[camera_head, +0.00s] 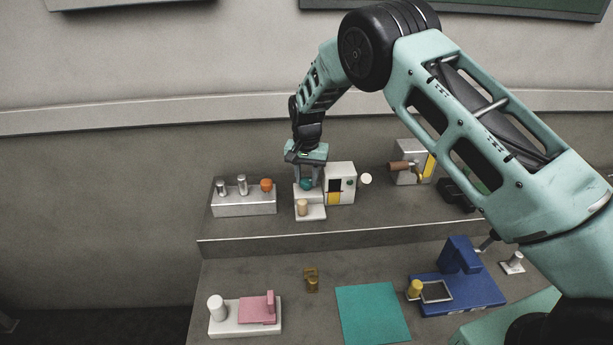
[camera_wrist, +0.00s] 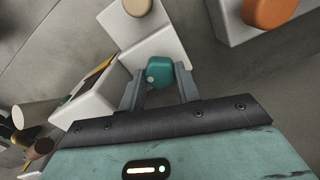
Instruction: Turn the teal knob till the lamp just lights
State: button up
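The teal knob (camera_head: 306,184) sits on a small white stepped fixture (camera_head: 314,213) on the raised back shelf. In the wrist view the knob (camera_wrist: 160,72) lies between my two grey fingertips. My gripper (camera_head: 307,177) reaches down from above with one finger on each side of the knob, and appears closed on it. A cream, round-topped cylinder (camera_head: 302,207) stands on the fixture's front step; it looks like the lamp and shows no clear glow. Its top also shows in the wrist view (camera_wrist: 138,6). The fingers hide part of the knob's sides.
A white box with black and yellow patches (camera_head: 343,170) stands close right of the knob. A grey block with an orange knob (camera_head: 266,185) stands left. A brown-handled box (camera_head: 412,146) is farther right. The lower table holds a teal mat (camera_head: 372,314) and a blue device (camera_head: 460,290).

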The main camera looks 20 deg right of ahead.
aim_at(307, 180)
jog(key=shift+f+n+b, duration=0.15)
jog(key=shift+n+b, duration=0.35)
jog(key=shift+b, duration=0.1)
jog(key=shift+r+n+b, duration=0.2)
jog(key=shift+n+b, duration=0.25)
jog(key=shift+n, duration=0.55)
jog(key=o, duration=0.7)
notch_tip(307, 180, up, 17)
jog(key=b, duration=0.4)
jog(key=shift+r, duration=0.2)
